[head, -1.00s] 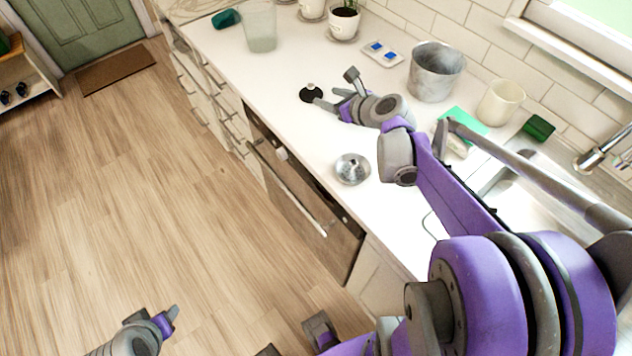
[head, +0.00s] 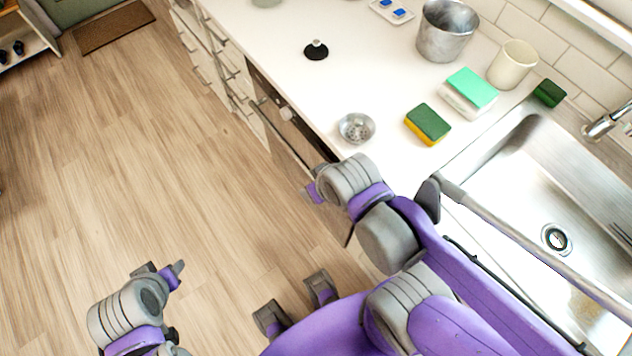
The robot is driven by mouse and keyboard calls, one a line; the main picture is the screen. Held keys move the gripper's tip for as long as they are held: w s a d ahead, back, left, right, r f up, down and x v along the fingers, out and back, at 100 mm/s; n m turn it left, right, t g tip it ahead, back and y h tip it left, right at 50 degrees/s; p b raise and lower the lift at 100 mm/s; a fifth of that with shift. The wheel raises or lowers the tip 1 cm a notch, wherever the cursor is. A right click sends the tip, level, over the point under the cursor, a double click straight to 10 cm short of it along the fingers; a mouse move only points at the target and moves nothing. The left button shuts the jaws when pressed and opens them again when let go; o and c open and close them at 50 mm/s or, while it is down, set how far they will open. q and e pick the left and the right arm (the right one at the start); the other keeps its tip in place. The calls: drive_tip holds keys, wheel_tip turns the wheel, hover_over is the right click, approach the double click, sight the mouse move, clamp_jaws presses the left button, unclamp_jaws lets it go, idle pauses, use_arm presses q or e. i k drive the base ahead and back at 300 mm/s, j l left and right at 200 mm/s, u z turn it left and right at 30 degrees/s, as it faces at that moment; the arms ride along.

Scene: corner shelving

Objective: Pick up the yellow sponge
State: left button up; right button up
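The yellow sponge (head: 421,136) lies on the white counter, with a dark green scouring layer on top and its yellow side facing the front. It is left of the sink and nothing touches it. My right gripper (head: 312,191) is at the counter's front edge, below and left of the sponge and apart from it. Its fingers are mostly hidden behind its wrist, so its opening is unclear. My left gripper (head: 164,273) is low over the wooden floor at the lower left, far from the sponge. Its fingertips look apart and nothing shows between them.
A metal strainer (head: 356,128) lies left of the sponge. A green-topped pale sponge block (head: 470,91), a metal bucket (head: 446,32), a cream cup (head: 512,65) and a dark green sponge (head: 549,93) stand behind. The sink (head: 540,165) is at right. A black plug (head: 316,51) is farther left.

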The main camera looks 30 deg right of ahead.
sight(421, 120)
drive_tip(key=k+j, duration=0.2)
drive_tip(key=k+j+z, duration=0.55)
drive_tip(key=i+l+z, duration=0.15)
drive_tip(key=z, duration=0.3)
drive_tip(key=i+l+z, duration=0.15)
drive_tip(key=z, duration=0.25)
drive_tip(key=i+l+z, duration=0.1)
drive_tip(key=z, duration=1.55)
drive_tip(key=k+j+z, duration=0.2)
drive_tip(key=j, duration=0.15)
drive_tip(key=j+z, duration=0.2)
drive_tip(key=j, duration=0.2)
drive_tip(key=k+j+z, duration=0.45)
drive_tip(key=j, duration=0.2)
drive_tip(key=i, duration=0.05)
